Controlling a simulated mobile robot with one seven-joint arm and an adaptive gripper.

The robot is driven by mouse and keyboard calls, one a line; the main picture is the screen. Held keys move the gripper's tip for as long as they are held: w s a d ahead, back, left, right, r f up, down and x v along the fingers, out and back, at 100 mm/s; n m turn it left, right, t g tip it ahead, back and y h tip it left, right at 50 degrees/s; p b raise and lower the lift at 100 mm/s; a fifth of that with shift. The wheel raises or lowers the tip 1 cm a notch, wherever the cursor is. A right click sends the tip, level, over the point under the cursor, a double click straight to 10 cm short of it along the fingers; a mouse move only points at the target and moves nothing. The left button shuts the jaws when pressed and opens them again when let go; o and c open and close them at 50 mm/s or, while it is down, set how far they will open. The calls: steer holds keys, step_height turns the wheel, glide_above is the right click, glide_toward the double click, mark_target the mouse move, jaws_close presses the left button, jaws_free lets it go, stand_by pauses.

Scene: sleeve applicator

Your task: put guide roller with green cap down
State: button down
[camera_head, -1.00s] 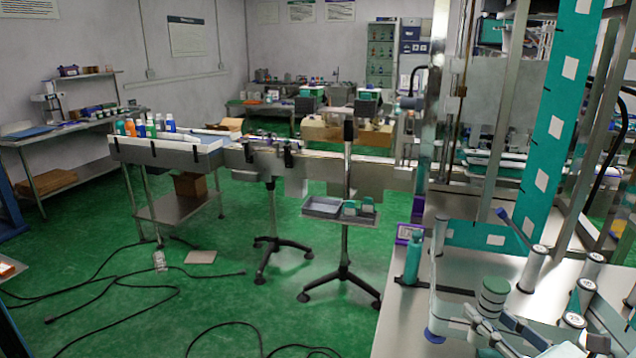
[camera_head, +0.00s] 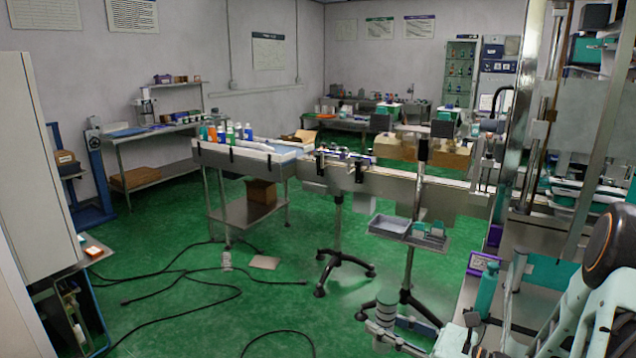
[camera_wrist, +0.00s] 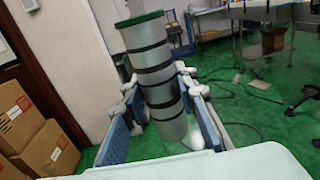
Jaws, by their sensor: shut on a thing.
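The guide roller with the green cap (camera_wrist: 155,80) is a grey cylinder with dark bands, and its green top faces up. It stands slightly tilted between the blue-padded fingers of my gripper (camera_wrist: 160,98) in the wrist view. The fingers are shut on it from both sides. In the head view the roller (camera_head: 387,308) shows small at the bottom centre, held in my gripper (camera_head: 392,332) with green floor behind it. The lower part of the roller is partly hidden by the gripper there.
A steel workbench (camera_head: 462,300) with a teal bottle (camera_head: 487,290) is at right, partly covered by my arm. A wheeled stand with a grey tray (camera_head: 390,228) and a conveyor (camera_head: 400,178) are beyond. A white cabinet (camera_head: 40,150) is at left. Cardboard boxes (camera_wrist: 48,150) show in the wrist view.

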mark_target(386, 295)
step_height(386, 295, up, 2)
steer(key=p, duration=0.3)
steer(key=shift+r, duration=0.15)
step_height(386, 295, up, 5)
steer(key=p, duration=0.9)
steer(key=shift+r+p, duration=0.15)
steer(key=shift+p, duration=0.9)
steer(key=shift+a, duration=0.1)
